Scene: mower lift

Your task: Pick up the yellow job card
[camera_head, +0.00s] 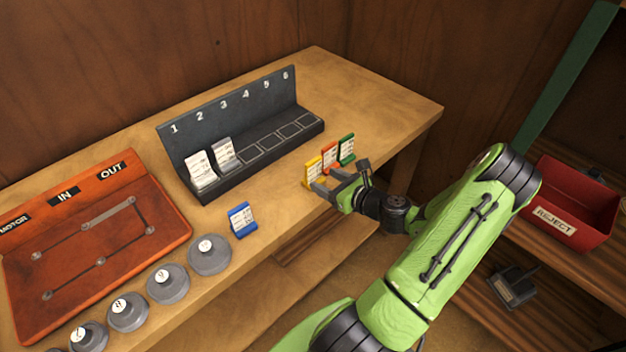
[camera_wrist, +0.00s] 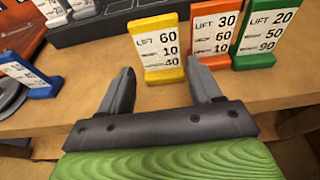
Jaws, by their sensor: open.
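The yellow job card (camera_head: 312,170) stands upright near the bench's front edge, left of an orange card (camera_head: 329,154) and a green card (camera_head: 347,148). In the wrist view the yellow card (camera_wrist: 158,50) reads LIFT 60, 10, 40 and stands ahead of the jaws. My gripper (camera_head: 328,184) is open and empty, just in front of the card. In the wrist view its fingertips (camera_wrist: 160,72) lie to either side of the yellow card's base. The right fingertip is close to the gap beside the orange card (camera_wrist: 213,40).
The green card (camera_wrist: 265,36) stands right of the orange one. A blue card (camera_head: 242,220), grey weights and an orange IN/OUT board (camera_head: 90,250) lie left. A red REJECT bin (camera_head: 570,205) stands right.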

